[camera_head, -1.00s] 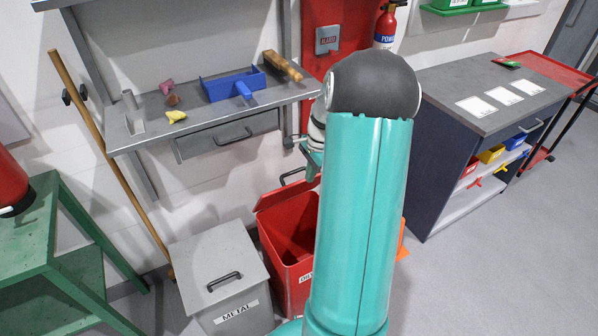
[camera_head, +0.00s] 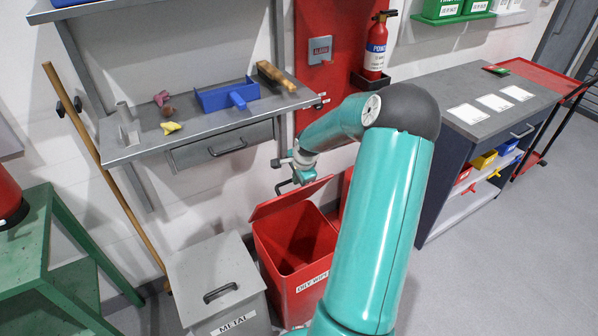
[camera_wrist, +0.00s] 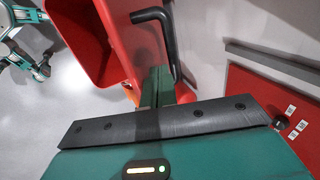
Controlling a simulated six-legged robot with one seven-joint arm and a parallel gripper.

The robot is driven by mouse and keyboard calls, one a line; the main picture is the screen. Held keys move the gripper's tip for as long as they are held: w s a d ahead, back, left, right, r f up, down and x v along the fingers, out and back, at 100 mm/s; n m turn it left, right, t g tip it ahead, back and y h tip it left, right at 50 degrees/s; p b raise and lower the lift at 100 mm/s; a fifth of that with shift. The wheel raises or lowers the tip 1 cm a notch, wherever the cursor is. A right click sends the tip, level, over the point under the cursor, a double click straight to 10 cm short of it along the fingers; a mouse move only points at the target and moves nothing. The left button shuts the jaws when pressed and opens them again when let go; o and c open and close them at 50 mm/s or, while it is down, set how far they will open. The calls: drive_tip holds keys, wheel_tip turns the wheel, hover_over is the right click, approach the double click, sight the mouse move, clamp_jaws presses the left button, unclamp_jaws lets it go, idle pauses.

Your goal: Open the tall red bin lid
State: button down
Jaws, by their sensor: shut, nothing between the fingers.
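The tall red bin (camera_head: 318,278), labelled for oily wipes, stands open with its dark inside showing. Its red lid (camera_head: 289,201) is tilted up at the back edge, with a black handle (camera_head: 283,186) at its top. My gripper (camera_head: 303,177) is just above the lid, close to the handle. In the wrist view my gripper (camera_wrist: 157,88) is shut and empty, beside the black handle (camera_wrist: 168,38) on the red lid (camera_wrist: 130,35). I cannot tell whether it touches the handle or lid. The bin's opening (camera_wrist: 82,40) shows at upper left.
A grey metal bin (camera_head: 215,277) with a closed lid stands left of the red bin. A wall shelf (camera_head: 225,118) with a blue tray (camera_head: 228,92) hangs above. A fire extinguisher (camera_head: 376,48) is on the red panel. A grey cabinet (camera_head: 455,165) stands to the right.

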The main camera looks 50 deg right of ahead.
drive_tip(key=shift+x, duration=0.95)
drive_tip(key=shift+w, duration=0.1)
drive_tip(key=w, duration=0.1)
drive_tip(key=w+d+r, duration=0.1)
drive_tip(key=w, duration=0.1)
drive_tip(key=w+r, duration=0.1)
drive_tip(key=w, duration=0.1)
drive_tip(key=shift+w+d, duration=0.2)
drive_tip(key=shift+d, duration=0.2)
drive_tip(key=shift+r, duration=0.1)
